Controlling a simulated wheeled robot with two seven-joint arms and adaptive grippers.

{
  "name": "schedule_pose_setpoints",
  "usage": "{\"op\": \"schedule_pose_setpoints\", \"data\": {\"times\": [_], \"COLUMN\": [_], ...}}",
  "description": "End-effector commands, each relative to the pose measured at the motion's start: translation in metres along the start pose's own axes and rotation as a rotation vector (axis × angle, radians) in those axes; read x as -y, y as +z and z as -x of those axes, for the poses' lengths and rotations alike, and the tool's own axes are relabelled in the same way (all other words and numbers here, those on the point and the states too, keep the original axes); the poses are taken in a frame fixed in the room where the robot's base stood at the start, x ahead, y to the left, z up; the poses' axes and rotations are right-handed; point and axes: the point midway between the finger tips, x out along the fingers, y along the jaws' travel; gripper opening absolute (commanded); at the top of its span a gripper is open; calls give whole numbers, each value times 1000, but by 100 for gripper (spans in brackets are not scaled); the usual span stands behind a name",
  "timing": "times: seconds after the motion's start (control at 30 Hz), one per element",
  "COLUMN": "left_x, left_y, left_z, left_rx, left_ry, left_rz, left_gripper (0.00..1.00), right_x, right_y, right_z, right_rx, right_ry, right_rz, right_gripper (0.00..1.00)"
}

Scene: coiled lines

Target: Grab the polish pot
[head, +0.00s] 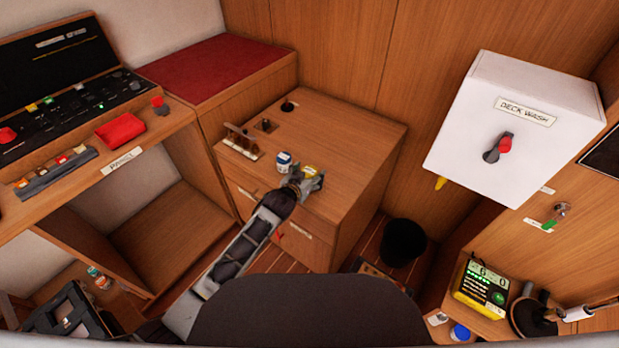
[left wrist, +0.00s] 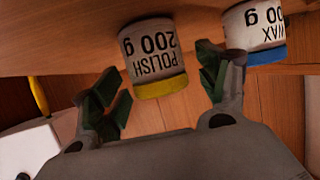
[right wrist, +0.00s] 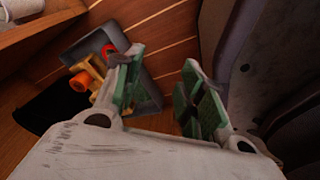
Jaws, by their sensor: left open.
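The polish pot (left wrist: 153,55) is a white pot with a yellow lid, its lettering upside down in the left wrist view. In the head view its yellow lid (head: 310,169) shows on the wooden cabinet top, the rest partly hidden by my left gripper (head: 304,184). My left gripper (left wrist: 160,88) is open, with the pot in line between its fingers; I cannot tell whether either finger touches it. A wax pot (left wrist: 254,28) with a blue lid stands close beside it, also in the head view (head: 284,161). My right gripper (right wrist: 162,82) is open and empty.
The cabinet top to the right is clear. A white deck wash box (head: 515,110) hangs on the right wall. A black bin (head: 404,242) stands on the floor. A grey tray (right wrist: 148,95) lies below my right gripper.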

Motion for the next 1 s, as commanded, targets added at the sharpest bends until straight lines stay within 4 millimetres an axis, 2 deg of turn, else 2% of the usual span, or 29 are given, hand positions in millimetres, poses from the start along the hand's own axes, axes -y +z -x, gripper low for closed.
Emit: {"op": "schedule_pose_setpoints", "data": {"times": [0.17, 0.4, 0.6, 1.0], "left_x": [-1, -1, 0, 0], "left_y": [0, 0, 0, 0], "left_z": [-6, -6, -6, -6], "left_rx": [0, 0, 0, 0], "left_ry": [1, 1, 1, 1], "left_rz": [0, 0, 0, 0], "left_gripper": [74, 74, 74, 24], "right_x": [2, 5, 5, 3], "right_y": [0, 14, 17, 8], "right_z": [1, 1, 0, 0], "right_rx": [-2, 15, 20, 10], "right_ry": [-3, -5, -5, -4], "right_rz": [-1, -1, -1, -1], "right_gripper": [40, 40, 40, 40]}}
